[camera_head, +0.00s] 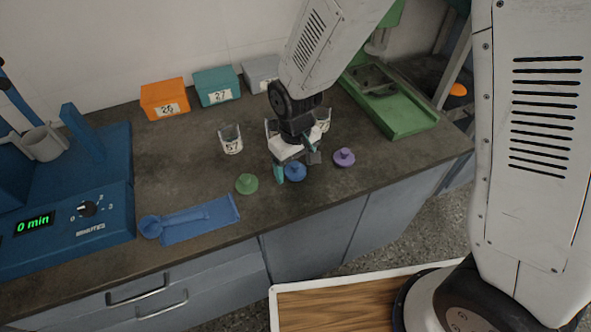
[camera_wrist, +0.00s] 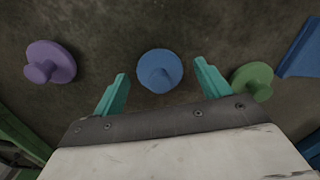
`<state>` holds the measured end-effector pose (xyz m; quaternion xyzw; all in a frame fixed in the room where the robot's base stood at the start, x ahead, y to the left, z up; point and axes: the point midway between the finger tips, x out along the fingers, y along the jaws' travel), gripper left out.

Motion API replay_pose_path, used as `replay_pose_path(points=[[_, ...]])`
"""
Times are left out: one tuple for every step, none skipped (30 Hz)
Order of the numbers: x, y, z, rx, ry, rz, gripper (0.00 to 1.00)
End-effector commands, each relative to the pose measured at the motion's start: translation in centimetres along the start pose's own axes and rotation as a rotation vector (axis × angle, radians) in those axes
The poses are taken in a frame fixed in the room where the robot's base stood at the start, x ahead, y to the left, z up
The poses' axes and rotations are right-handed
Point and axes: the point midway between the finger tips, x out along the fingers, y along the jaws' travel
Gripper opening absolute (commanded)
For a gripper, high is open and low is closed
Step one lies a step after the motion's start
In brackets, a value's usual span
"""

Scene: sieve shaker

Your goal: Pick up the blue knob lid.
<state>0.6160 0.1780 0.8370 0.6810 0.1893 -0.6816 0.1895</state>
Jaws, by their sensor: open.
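The blue knob lid (camera_head: 295,172) lies on the dark counter near its front edge, partly hidden by my gripper in the head view. In the wrist view the blue knob lid (camera_wrist: 160,71) is a round disc with a knob, centred just ahead of the gap between the teal fingers. My gripper (camera_head: 297,168) is open and empty, pointing down over the lid. Its two fingers in the wrist view (camera_wrist: 158,80) stand apart, left and right of the lid, and I see no contact.
A purple lid (camera_head: 344,157) and a green lid (camera_head: 246,184) flank the blue lid closely. A clear cup (camera_head: 231,140), bins (camera_head: 165,98) and a green machine (camera_head: 395,105) stand behind. A blue shaker (camera_head: 70,200) is at far left.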

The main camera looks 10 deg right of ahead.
Motion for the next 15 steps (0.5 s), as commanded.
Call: replay_pose_path(points=[[-0.03, 0.00, -0.01, 0.000, 0.000, 0.000, 0.76], [-0.04, 0.00, -0.01, 0.000, 0.000, 0.000, 0.76], [-0.04, 0.01, -0.01, 0.000, 0.000, 0.000, 0.76], [-0.04, 0.00, -0.01, 0.000, 0.001, 0.000, 0.67], [-0.05, 0.00, -0.01, 0.000, 0.000, 0.000, 0.59], [-0.05, 0.00, -0.01, 0.000, 0.001, 0.000, 0.48], [-0.05, 0.01, -0.01, 0.000, 0.001, 0.000, 0.39], [-0.06, 0.01, -0.02, 0.000, 0.001, 0.000, 0.31], [-0.06, 0.01, -0.02, 0.000, 0.001, 0.000, 0.28], [-0.06, 0.01, -0.02, 0.000, 0.001, 0.000, 0.28], [-0.06, 0.01, -0.02, 0.000, 0.001, 0.000, 0.28], [-0.07, 0.01, -0.02, 0.000, 0.001, 0.000, 0.28], [-0.07, 0.01, -0.02, 0.000, 0.001, 0.000, 0.28], [-0.07, 0.01, -0.02, 0.000, 0.001, 0.000, 0.28], [-0.07, 0.01, -0.02, 0.000, 0.001, 0.000, 0.28]])
